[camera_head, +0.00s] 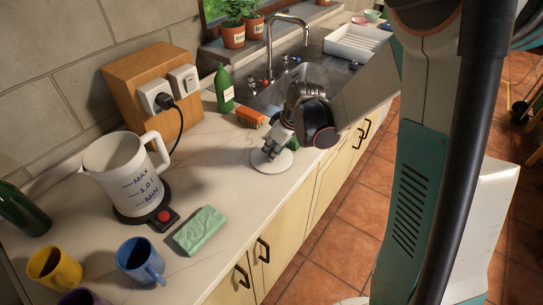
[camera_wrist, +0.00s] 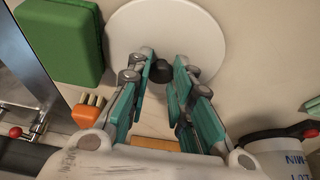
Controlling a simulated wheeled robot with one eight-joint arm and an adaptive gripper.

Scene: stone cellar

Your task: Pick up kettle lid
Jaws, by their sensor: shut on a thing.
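The kettle lid (camera_head: 271,161) is a white disc with a dark knob, low at the countertop to the right of the kettle. In the wrist view the lid (camera_wrist: 165,25) lies beyond my fingers, its knob between the fingertips. My gripper (camera_head: 273,150) points down over the lid and is shut on its knob; it also shows in the wrist view (camera_wrist: 160,70). I cannot tell whether the lid touches the counter. The white kettle (camera_head: 122,175) stands open-topped on its dark base at the left, marked MAX and MIN.
A green sponge (camera_head: 200,230), blue mug (camera_head: 140,260) and yellow mug (camera_head: 54,268) stand nearer on the counter. An orange brush (camera_head: 251,117), green bottle (camera_head: 224,88) and sink (camera_head: 288,84) with tap lie behind the lid. A socket box (camera_head: 150,80) with cord stands behind the kettle.

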